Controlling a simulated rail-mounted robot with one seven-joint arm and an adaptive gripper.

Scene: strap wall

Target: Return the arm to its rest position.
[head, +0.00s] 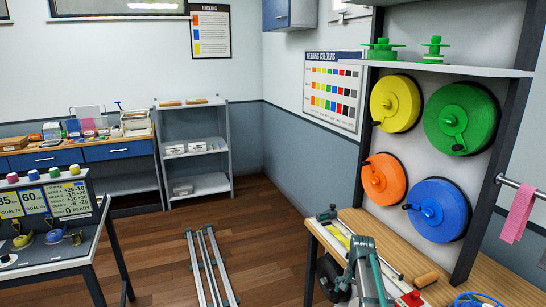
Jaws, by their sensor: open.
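My gripper (331,284) is the dark shape at the lower right, by the front left edge of the wooden workbench (434,257). My grey and teal arm rises beside it from the bottom edge of the picture. The gripper is open, and I see nothing held in it. Its fingertips are small and dark here, so their details are hard to make out.
A yellow measuring strip (338,236) runs along the bench, with a red block (411,299) near its end. Yellow (394,104), green (461,118), orange (384,180) and blue (438,210) reels hang above. A console (50,267) stands left. Rails (209,268) cross open floor.

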